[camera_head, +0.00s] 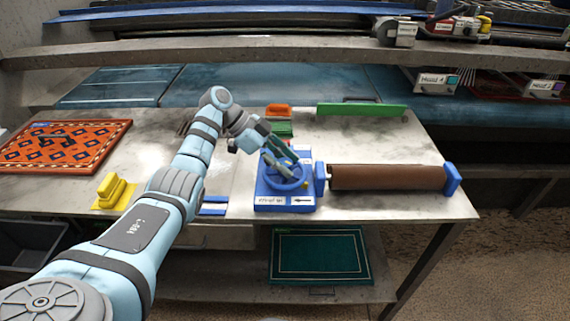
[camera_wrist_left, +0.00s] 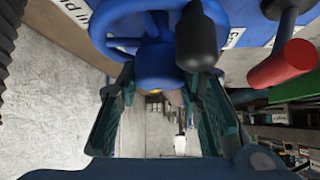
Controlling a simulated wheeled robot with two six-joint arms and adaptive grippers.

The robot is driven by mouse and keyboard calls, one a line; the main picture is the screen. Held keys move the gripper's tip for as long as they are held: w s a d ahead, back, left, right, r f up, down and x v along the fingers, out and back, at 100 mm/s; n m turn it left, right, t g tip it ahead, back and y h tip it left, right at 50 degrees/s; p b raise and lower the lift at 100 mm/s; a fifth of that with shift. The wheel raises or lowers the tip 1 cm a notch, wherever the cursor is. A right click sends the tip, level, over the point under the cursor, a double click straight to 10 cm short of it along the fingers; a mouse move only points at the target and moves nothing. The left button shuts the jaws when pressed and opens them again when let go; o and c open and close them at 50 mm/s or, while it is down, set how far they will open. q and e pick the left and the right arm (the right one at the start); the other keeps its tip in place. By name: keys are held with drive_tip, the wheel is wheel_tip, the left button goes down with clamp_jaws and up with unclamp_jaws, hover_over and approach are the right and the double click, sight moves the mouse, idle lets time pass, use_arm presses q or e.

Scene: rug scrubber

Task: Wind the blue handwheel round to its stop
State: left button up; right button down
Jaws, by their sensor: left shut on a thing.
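The blue handwheel (camera_head: 286,187) sits on a blue base box (camera_head: 263,195) on the grey table. The box has white labels on its front, one with an arrow. My left gripper (camera_head: 285,163) reaches down to the wheel from behind and above. In the left wrist view the blue handwheel (camera_wrist_left: 157,66) fills the top middle, and the green fingers of my left gripper (camera_wrist_left: 160,80) close on its blue part from both sides. A dark knob (camera_wrist_left: 196,42) stands beside the right finger. My right gripper is not in view.
A brown roller (camera_head: 388,177) with blue ends extends right of the box. A green bar (camera_head: 361,110) and an orange block (camera_head: 278,110) lie behind. A yellow brush (camera_head: 112,188) and a patterned rug (camera_head: 65,146) lie left. A red-ended handle (camera_wrist_left: 284,65) is close by.

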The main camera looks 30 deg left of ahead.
use_arm(q)
drive_tip(key=o, duration=0.9)
drive_tip(key=shift+c, duration=0.2)
drive_tip(key=v, duration=1.2)
drive_tip(key=shift+d, duration=0.1)
